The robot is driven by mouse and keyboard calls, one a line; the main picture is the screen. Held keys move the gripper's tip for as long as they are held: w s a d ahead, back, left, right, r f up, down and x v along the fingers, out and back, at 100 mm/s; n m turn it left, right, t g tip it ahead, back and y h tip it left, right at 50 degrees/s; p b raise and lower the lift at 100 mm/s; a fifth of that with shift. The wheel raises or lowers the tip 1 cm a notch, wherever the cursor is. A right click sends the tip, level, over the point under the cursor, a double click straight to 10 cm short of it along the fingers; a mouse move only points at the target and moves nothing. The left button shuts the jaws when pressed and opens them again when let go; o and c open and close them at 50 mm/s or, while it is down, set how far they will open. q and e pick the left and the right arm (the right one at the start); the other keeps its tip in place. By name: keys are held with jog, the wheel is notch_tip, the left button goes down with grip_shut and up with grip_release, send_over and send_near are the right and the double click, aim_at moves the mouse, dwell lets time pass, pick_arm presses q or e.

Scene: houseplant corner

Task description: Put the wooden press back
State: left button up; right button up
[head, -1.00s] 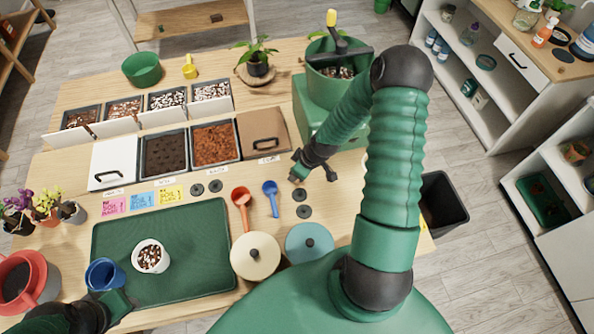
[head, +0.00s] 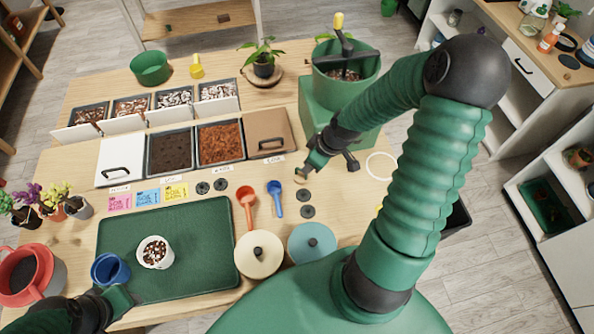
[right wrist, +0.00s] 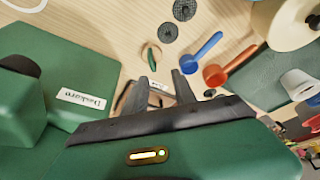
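A small tan, wood-coloured piece (head: 301,173) lies by the tip of my right gripper in the head view. In the right wrist view it looks like a small round wooden piece with a green edge (right wrist: 150,56), just beyond the fingers. I cannot tell for sure that it is the wooden press. My right gripper (head: 332,167) has its fingers apart; in the wrist view the fingers (right wrist: 155,92) are spread with nothing clearly between them. My left gripper (head: 118,299) is at the lower left beside a blue cup (head: 110,270); its fingers are mostly hidden.
A green machine (head: 340,100) with a black crank stands behind my right gripper. Dark discs (head: 307,211), red (head: 246,200) and blue (head: 275,195) scoops and round lids (head: 258,255) lie nearby. A green mat (head: 200,225) holds a white pot (head: 154,252). A white ring (head: 381,166) marks clear table.

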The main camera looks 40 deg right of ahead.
jog(key=s+a+r+m, duration=0.1)
jog(key=a+r, duration=0.2)
jog(key=a, duration=0.5)
jog(key=s+a+r+m+g+b, duration=0.1)
jog(key=s+a+r+m, duration=0.1)
jog(key=a, duration=0.7)
jog(key=shift+s+a+r+h+b, duration=0.2)
jog(key=shift+s+r+h+b, duration=0.1)
jog(key=shift+r+h, duration=0.1)
jog(key=shift+d, duration=0.25)
